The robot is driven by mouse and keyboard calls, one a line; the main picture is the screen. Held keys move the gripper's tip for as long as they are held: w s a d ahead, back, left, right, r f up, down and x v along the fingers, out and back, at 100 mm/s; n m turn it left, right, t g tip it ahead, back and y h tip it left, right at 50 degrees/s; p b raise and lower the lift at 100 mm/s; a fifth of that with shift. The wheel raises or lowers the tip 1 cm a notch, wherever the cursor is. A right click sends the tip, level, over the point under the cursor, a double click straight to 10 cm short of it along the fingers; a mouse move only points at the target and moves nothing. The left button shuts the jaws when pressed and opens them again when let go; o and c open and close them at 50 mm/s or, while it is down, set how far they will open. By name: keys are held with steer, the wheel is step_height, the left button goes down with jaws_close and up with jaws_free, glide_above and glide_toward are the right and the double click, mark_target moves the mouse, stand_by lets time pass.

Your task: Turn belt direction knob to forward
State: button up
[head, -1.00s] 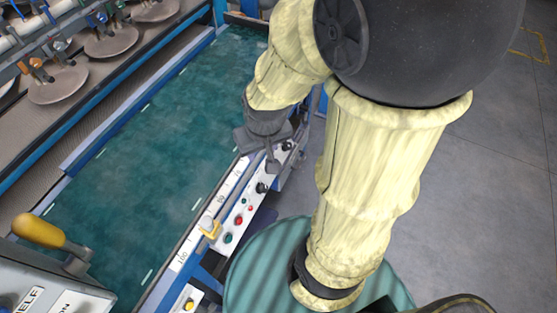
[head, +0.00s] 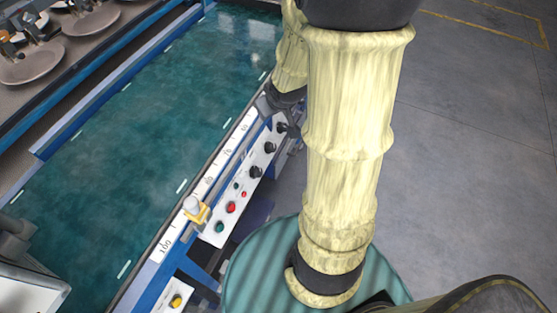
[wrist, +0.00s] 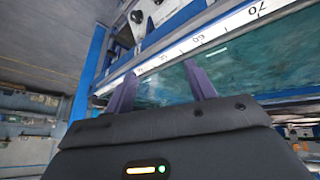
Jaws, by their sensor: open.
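A white control panel (head: 210,236) runs along the near side of the green belt (head: 130,130) in the head view. It carries several black knobs, among them a near one (head: 256,172), a middle one (head: 270,147) and a far one (head: 282,127). Labels are unreadable, so I cannot tell which sets belt direction. My gripper (head: 268,105) is near the panel's far end, partly hidden by my arm. In the wrist view its two purple fingers (wrist: 160,70) are spread, with nothing between them. A black knob (wrist: 137,16) on a pale panel shows beyond the fingers, apart from them.
A numbered scale (head: 213,178) with a yellow-and-white slider (head: 195,208) borders the belt. A red button (head: 231,208) and a green button (head: 219,228) sit at the panel's near end. Round plates (head: 92,20) stand at upper left. Open grey floor (head: 470,130) lies right.

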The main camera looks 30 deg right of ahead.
steer(key=w+d+f+n+t+b, duration=0.1)
steer(key=w+d+f+b, duration=0.15)
steer(key=f+b, duration=0.2)
steer(key=w+d+f+t+b, duration=0.2)
steer(key=d+f+b, duration=0.2)
steer(key=f, duration=0.2)
steer(key=n+t+y+b, duration=0.35)
steer(key=y+b, duration=0.35)
steer(key=b, duration=0.9)
glide_toward(275, 149)
steer(key=d+r, duration=0.3)
steer(key=d, duration=0.1)
steer(key=s+d+f+t+y+b, duration=0.2)
steer(key=s+f+y+b, duration=0.2)
steer(key=s+f+b, duration=0.2)
steer(key=s+n+b, duration=0.1)
steer(key=b, duration=0.1)
steer(key=shift+d+f+b, duration=0.25)
steer(key=shift+d+b, duration=0.05)
steer(key=b+x, duration=0.7)
steer(key=x, duration=0.9)
steer(key=shift+w+a+r, duration=0.1)
steer(key=shift+w+a, duration=0.05)
steer(key=shift+a, duration=0.25)
steer(key=shift+w+a+r, duration=0.1)
steer(key=shift+w, duration=0.15)
